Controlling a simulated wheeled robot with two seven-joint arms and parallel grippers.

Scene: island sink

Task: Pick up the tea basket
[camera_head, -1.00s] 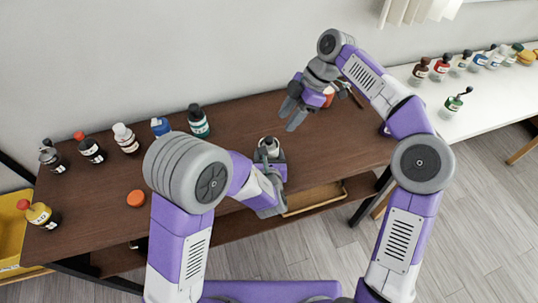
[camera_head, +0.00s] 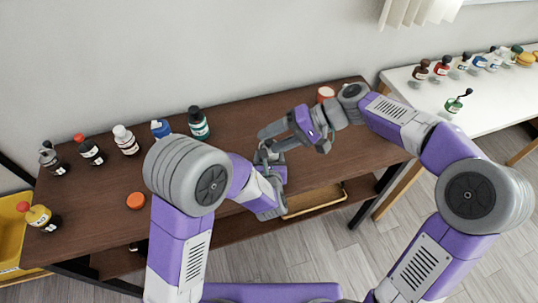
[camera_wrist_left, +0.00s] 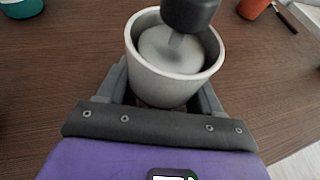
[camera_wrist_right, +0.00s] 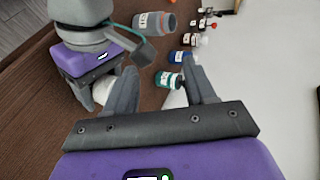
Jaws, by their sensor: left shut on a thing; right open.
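My left gripper (camera_wrist_left: 165,88) is shut on a pale grey cup-like vessel (camera_wrist_left: 160,84) in the left wrist view. A rounded grey piece with a thin stem sits inside its rim, and a dark cylinder (camera_wrist_left: 190,10) is above it. I cannot tell for sure whether this is the tea basket. In the head view the vessel is hidden behind my grippers. My right gripper (camera_head: 264,142) is open, just above and beside the left one. In the right wrist view my right gripper (camera_wrist_right: 162,72) has nothing between its fingers that I can see held.
Several bottles, including a teal one (camera_head: 198,123), line the back of the brown table (camera_head: 88,225). An orange disc (camera_head: 136,200) lies at the left. A red jar (camera_head: 325,94) stands near my right arm. A yellow bin (camera_head: 12,235) is at far left.

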